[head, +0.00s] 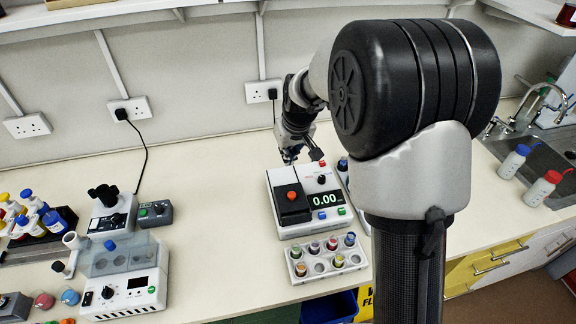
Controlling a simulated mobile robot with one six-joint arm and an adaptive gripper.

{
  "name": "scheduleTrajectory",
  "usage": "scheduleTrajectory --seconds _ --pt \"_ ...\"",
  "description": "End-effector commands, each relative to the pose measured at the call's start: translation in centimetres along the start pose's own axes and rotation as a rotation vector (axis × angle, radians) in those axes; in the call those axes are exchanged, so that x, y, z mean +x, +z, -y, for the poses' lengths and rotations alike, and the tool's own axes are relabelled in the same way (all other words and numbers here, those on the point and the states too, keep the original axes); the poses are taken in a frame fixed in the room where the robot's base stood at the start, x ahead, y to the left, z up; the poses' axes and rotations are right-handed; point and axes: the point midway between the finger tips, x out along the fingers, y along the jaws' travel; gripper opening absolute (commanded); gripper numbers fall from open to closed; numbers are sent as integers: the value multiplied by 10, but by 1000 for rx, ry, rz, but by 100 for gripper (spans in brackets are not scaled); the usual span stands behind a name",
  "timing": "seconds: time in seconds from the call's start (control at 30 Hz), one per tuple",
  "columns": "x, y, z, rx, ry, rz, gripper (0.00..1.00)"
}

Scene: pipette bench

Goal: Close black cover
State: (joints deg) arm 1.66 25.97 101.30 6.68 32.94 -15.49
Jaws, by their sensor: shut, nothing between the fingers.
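A white device (312,226) stands on the bench with a lit display reading 0.00. Its black cover (283,208), with a red knob (292,196) on it, is on the left part of the device's top. It looks about flat, but I cannot tell whether it is fully down. My gripper (289,156) is small in view, just beyond the device's back edge and above the bench. Its fingers are shut with nothing seen between them. I cannot tell whether it touches the device.
A white rack (326,270) with several coloured-cap vials stands right in front of the device. Left are a clear-lidded machine (123,295) and a black-topped instrument (112,216). Wall sockets (262,92) are behind. Bench between the instruments and the device is clear.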

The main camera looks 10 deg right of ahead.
Motion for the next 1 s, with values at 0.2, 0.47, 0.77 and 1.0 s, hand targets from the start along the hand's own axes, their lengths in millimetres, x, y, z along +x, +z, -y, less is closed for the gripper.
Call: scheduleTrajectory --seconds 0.2,0.47,0.77,1.0 --pt "21 0 0 0 -1 4 0" --pt "77 0 0 -1 -1 5 0" --pt "100 22 0 0 0 0 0" --pt "97 37 -1 1 0 0 0"
